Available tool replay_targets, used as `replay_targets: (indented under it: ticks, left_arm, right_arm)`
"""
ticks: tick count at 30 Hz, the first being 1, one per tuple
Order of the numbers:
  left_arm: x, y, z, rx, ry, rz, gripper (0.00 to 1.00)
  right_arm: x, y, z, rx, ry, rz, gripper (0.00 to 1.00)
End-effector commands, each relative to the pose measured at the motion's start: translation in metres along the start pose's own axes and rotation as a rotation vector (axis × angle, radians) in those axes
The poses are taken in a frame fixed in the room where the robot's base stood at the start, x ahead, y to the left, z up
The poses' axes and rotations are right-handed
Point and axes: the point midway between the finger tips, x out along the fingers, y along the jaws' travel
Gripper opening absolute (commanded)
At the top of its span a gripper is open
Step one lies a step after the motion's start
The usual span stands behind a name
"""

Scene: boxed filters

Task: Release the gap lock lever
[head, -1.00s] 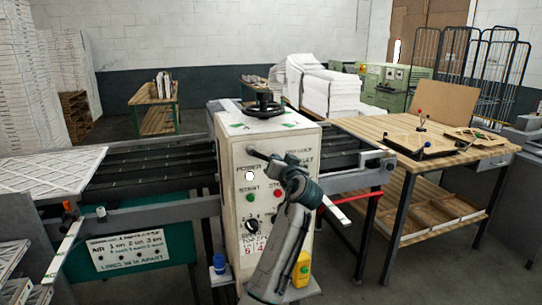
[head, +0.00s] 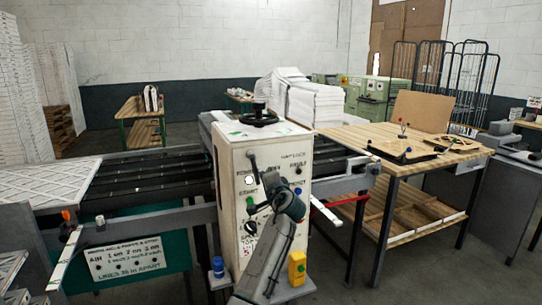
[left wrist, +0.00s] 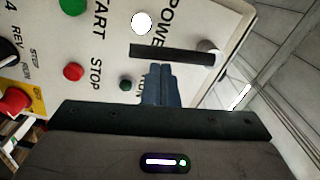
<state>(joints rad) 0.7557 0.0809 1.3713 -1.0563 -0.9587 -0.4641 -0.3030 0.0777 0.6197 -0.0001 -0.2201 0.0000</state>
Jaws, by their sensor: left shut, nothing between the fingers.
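The gap lock lever (head: 254,170) is a black bar on the upper front of the white control box (head: 232,158). It hangs nearly straight down from its pivot. In the left wrist view the lever (left wrist: 165,52) crosses the panel, with its silver pivot (left wrist: 208,47) at the right end. My left gripper (head: 271,181) is in front of the panel, just right of the lever. Its blue-grey fingers (left wrist: 160,70) are shut and empty, with their tips close beside the bar; I cannot tell whether they touch. My right gripper is not in view.
Green start (left wrist: 73,6) and red stop (left wrist: 73,72) buttons lie near the fingers. A black handwheel (head: 259,118) tops the box. A blue bottle (head: 218,267) and a yellow item (head: 297,268) stand at its foot. A wooden workbench (head: 440,160) is at right.

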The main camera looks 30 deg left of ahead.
Motion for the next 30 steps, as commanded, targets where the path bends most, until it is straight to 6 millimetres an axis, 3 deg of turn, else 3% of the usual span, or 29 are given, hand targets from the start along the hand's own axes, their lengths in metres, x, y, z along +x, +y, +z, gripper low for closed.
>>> replay_targets:
  ticks: [30]
  left_arm:
    - [0.0016, 0.0024, 0.0102, -0.002, -0.002, 0.001, 0.0]
  right_arm:
    - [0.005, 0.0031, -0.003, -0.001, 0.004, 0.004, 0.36]
